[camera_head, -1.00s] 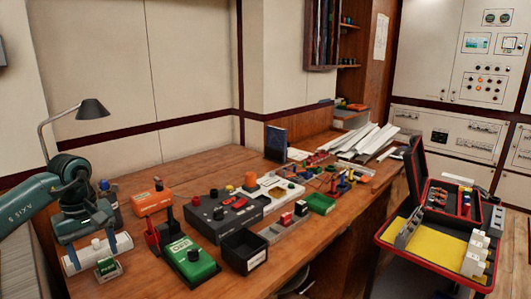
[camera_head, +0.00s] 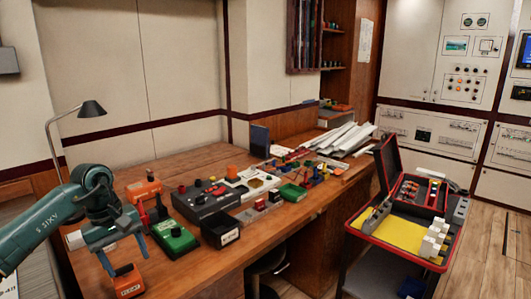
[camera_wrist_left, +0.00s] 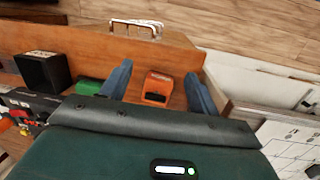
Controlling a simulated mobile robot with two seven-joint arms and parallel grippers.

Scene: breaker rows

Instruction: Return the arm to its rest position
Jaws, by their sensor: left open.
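My left arm comes in from the left in the head view, with its left gripper (camera_head: 124,258) pointing down over the left end of the wooden desk. The gripper is open and empty, its two blue fingers spread apart. An orange device (camera_head: 127,284) sits below and just in front of the fingers near the desk's front edge. In the left wrist view the left gripper (camera_wrist_left: 158,85) shows both fingers, with the orange device (camera_wrist_left: 157,88) seen in the gap between them. I cannot tell how far below the fingers it is. My right gripper is not in view.
A green device (camera_head: 174,240), a black open box (camera_head: 220,230) and a dark control box (camera_head: 208,200) stand right of the gripper. A desk lamp (camera_head: 90,109) stands behind the arm. A red-edged case (camera_head: 390,235) with a yellow insert is at right.

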